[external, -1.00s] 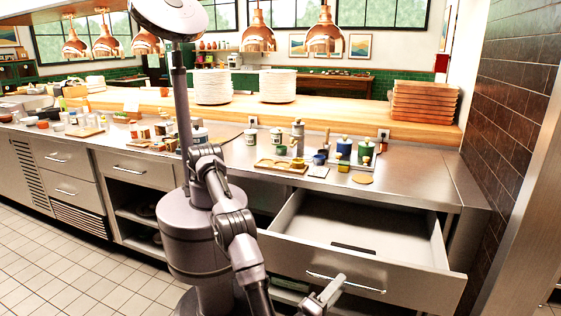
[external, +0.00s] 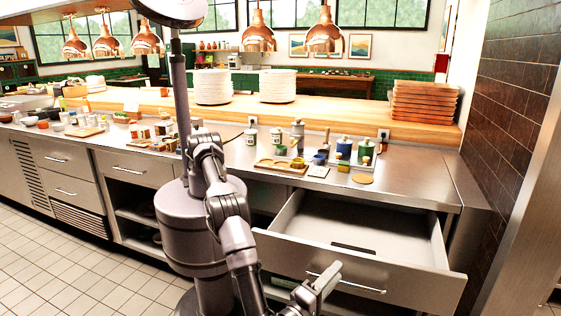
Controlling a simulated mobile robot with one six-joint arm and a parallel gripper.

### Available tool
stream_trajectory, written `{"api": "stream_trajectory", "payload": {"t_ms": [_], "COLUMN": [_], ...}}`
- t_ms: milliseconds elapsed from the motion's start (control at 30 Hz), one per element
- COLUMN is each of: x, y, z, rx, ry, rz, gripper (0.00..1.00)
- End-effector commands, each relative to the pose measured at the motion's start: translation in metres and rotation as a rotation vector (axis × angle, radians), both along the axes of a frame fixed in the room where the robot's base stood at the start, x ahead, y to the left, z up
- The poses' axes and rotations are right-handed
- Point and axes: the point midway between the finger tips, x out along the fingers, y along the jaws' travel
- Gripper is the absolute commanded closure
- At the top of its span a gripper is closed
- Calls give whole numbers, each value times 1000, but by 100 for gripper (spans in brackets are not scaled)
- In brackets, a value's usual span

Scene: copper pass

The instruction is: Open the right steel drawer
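The right steel drawer (external: 400,282) is pulled well out from under the counter, and its inside shows. A flat dark item (external: 353,248) lies on its floor. Its bar handle (external: 362,287) runs across the front. My gripper (external: 322,276) is in front of the drawer, over the left end of the handle in this view. The gap between its fingers is too small to make out, and I cannot tell whether it touches the handle.
The steel counter (external: 420,180) above holds jars, a wooden tray (external: 282,166) and small containers. A dark tiled wall (external: 508,110) stands close on the right. Open shelves (external: 135,215) are left of my base. Tiled floor (external: 70,265) is clear at the left.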

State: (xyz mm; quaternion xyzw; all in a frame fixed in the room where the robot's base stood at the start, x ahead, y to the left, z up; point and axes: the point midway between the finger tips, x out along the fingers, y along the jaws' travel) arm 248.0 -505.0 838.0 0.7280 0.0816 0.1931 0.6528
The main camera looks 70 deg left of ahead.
Motion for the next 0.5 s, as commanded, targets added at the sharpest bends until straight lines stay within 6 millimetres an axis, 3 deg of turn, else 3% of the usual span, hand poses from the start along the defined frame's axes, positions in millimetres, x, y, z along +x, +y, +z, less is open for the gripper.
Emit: {"api": "stream_trajectory", "payload": {"t_ms": [67, 133, 167, 400, 500], "x": [0, -3, -10, -104, -116], "y": [0, -1, -1, 9, 16], "z": [-1, -1, -1, -23, -34], "rx": [0, -7, -20, -241, -273], "ry": [0, 2, 10, 210, 266], "rz": [0, -11, -31, -350, -394], "gripper": [67, 78, 79, 79, 79]}}
